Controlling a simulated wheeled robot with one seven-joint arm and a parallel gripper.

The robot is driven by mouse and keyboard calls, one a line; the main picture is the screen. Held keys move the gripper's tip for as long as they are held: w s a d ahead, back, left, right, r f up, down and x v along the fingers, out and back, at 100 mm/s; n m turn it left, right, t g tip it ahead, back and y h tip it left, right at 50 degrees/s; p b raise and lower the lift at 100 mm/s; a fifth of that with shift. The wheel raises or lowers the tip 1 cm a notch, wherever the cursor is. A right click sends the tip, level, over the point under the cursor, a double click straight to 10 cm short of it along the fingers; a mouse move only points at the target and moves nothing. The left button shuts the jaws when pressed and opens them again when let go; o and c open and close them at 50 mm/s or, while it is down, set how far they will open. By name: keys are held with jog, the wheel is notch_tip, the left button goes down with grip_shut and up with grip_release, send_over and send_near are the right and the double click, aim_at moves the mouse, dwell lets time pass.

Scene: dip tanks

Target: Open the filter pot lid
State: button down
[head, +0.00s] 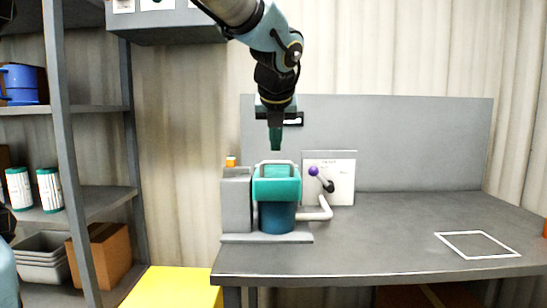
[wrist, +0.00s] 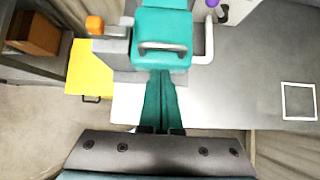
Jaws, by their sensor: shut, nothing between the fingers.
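The filter pot (head: 277,218) is a dark blue cylinder at the left end of the grey bench. Its teal lid (head: 277,189) sits on top and looks closed, with a pale bar handle (head: 279,163). In the wrist view the lid (wrist: 162,25) and its handle (wrist: 162,47) are at top centre. My gripper (head: 275,148) points down above the lid, apart from the handle. Its teal fingers (wrist: 160,75) are shut together and empty, and in the wrist view their tips show just below the handle. The pot body is hidden from above.
A grey block with an orange piece (head: 231,161) stands left of the pot. A pale pipe (head: 318,213) and a purple-knobbed lever (head: 314,171) are on its right. The bench (head: 400,225) is clear further right, around a white square outline (head: 477,245).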

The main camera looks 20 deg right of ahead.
aim_at(275, 176)
jog(key=x, duration=0.9)
jog(key=shift+f, duration=0.1)
jog(key=shift+p, duration=0.35)
